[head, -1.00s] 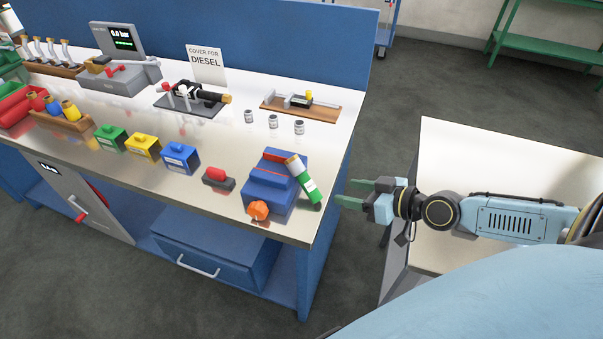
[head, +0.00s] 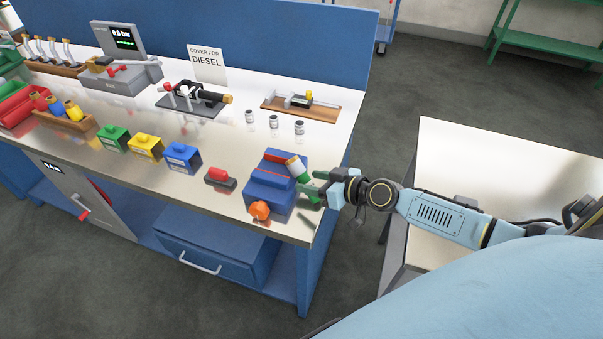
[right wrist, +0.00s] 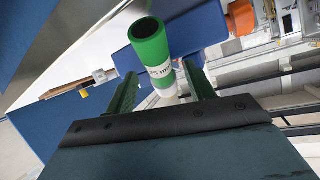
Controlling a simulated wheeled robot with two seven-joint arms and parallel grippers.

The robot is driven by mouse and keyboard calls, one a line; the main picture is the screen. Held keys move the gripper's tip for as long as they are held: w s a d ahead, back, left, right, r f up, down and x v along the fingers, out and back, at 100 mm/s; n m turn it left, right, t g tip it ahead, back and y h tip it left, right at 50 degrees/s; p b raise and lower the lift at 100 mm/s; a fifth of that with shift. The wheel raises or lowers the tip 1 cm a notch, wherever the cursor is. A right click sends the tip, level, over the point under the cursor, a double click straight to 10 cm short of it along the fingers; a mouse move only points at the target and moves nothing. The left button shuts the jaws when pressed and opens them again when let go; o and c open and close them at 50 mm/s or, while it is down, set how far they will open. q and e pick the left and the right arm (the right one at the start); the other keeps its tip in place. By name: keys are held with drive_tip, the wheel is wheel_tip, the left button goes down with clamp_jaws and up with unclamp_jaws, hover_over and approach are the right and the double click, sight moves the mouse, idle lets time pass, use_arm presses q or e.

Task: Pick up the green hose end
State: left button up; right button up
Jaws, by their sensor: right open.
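The green hose end (head: 302,178) is a short tube with green bands, a white label and a pale upper end. It leans tilted against the blue clamp block (head: 268,196) at the right front of the bench. In the right wrist view the hose end (right wrist: 153,45) shows its open round mouth and a label that seems to read "25 mm". My right gripper (head: 311,186) is open, its green fingers reaching the hose end from the right. In the right wrist view one finger is on each side of the tube; contact cannot be told. My left gripper is not in view.
An orange knob (head: 260,210) sits at the block's front. A red-topped grey piece (head: 220,178) stands left of it, then blue, yellow and green boxes. Several small jars (head: 273,122) stand behind. The bench's right edge is close to my gripper.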

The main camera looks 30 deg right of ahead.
drive_tip(key=shift+w+a+f, duration=0.25)
drive_tip(key=shift+w+f, duration=0.05)
drive_tip(key=shift+w, duration=0.1)
drive_tip(key=c, duration=1.1)
drive_tip(key=shift+r, duration=0.1)
clamp_jaws()
drive_tip(key=shift+r, duration=0.15)
